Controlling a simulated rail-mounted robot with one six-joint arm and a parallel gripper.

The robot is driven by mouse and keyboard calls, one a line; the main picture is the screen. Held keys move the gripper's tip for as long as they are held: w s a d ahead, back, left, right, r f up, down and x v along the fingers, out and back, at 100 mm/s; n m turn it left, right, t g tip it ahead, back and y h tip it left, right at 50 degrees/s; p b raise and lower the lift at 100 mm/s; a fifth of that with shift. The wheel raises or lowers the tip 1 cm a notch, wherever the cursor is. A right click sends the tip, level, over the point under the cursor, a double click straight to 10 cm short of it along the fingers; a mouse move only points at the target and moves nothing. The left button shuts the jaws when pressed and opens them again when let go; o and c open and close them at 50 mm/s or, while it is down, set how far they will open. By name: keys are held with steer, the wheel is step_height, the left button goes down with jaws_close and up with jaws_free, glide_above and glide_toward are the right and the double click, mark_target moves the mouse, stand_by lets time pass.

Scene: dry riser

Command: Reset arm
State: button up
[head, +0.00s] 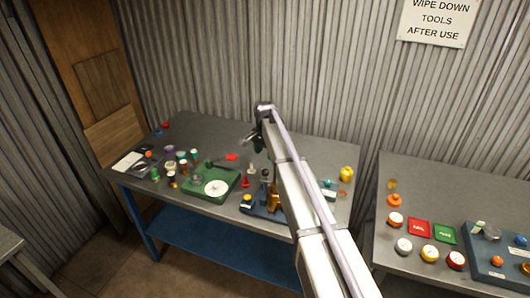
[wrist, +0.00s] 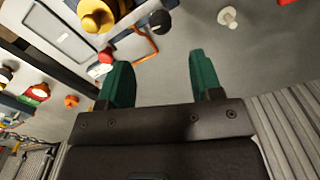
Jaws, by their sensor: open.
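My gripper (head: 250,138) is raised above the back middle of the left workbench (head: 315,150), at the end of my outstretched arm. In the wrist view its two dark green fingers (wrist: 160,62) stand wide apart with nothing between them. The gripper looks small and dark in the head view, and part of the bench behind my arm is hidden.
A green base with a white disc (head: 216,187) sits on the left bench among several small parts. A yellow piece (head: 347,174) is right of my arm. The right bench holds a red tray (head: 419,228), a green tray (head: 444,235) and a blue board (head: 487,282). A corrugated wall stands behind.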

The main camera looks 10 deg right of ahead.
steer(key=s+f+n+b, duration=0.1)
steer(key=s+n, duration=0.4)
steer(key=s, duration=1.4)
steer(key=s+f+n+b, duration=0.2)
steer(key=s+n, duration=0.3)
steer(key=s, duration=1.4)
steer(key=shift+s+b, duration=0.2)
steer(key=shift+b, duration=0.45)
steer(key=shift+a, duration=0.1)
